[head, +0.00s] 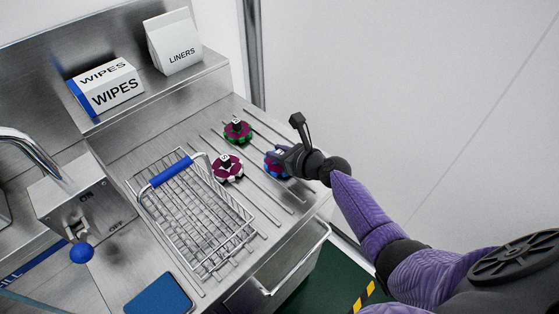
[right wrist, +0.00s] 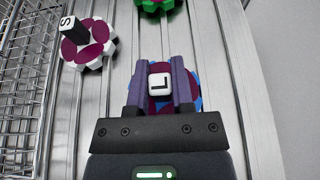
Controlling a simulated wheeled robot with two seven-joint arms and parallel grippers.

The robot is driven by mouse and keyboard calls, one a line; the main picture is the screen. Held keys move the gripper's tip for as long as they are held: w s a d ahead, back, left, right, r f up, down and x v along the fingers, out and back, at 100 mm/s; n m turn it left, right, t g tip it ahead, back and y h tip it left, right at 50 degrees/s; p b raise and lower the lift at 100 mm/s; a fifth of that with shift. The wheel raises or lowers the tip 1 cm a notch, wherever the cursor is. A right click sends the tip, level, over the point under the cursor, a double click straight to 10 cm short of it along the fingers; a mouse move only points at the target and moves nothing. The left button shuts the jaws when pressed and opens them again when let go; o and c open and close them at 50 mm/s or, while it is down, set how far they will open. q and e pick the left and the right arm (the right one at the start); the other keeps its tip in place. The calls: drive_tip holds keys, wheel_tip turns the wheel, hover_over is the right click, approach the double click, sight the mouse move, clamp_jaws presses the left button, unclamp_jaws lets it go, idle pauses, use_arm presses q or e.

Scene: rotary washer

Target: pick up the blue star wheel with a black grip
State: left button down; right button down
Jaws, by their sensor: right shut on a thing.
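A blue-edged star wheel with a maroon face (right wrist: 160,103) lies on the metal rails in the right wrist view. It also shows, partly covered, in the head view (head: 268,168). Its grip (right wrist: 159,83) has a white top marked with a black L; my fingers hide its sides, so I cannot tell their colour. My right gripper (right wrist: 160,88) is over the wheel, with its two fingers shut on the grip from left and right. In the head view my right gripper (head: 281,160) hides much of the wheel. My left gripper is not in view.
A white-edged wheel with a black S grip (head: 227,168) lies left of the gripper, and a green-edged wheel (head: 238,132) lies behind. A wire basket with a blue handle (head: 171,171) stands further left. Wipes (head: 107,88) and liners (head: 173,42) boxes sit on the shelf.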

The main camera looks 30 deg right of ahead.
sight(279, 151)
wheel_tip(279, 151, up, 10)
drive_tip(key=p, duration=0.7)
drive_tip(key=shift+f, duration=0.25)
drive_tip(key=shift+r+p, duration=0.3)
drive_tip(key=shift+r, duration=0.05)
drive_tip(key=shift+f, duration=0.1)
